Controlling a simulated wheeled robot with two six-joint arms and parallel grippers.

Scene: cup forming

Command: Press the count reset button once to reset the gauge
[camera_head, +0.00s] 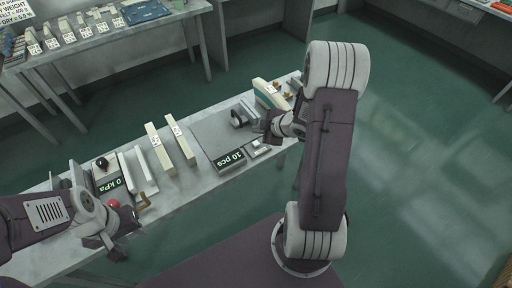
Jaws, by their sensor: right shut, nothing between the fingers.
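A counter display reading "10 pcs" (230,158) lies at the front of a grey plate (207,136) on the bench. A small pale box (259,150) sits just right of the display; it may carry the count reset button, but its top is too small to read. My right gripper (259,126) is shut and empty, above and behind that box, near a dark round part (238,119). I cannot tell whether it touches anything. My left gripper (116,252) hangs at the bench's front edge, far left of the counter; its fingers are not clear.
A "0 kPa" display (110,185), a black knob (101,162), a red knob (113,204) and a brass handle (144,203) stand at the left. Pale bars (180,141) stand mid-bench. A white and teal block (267,94) is behind my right gripper.

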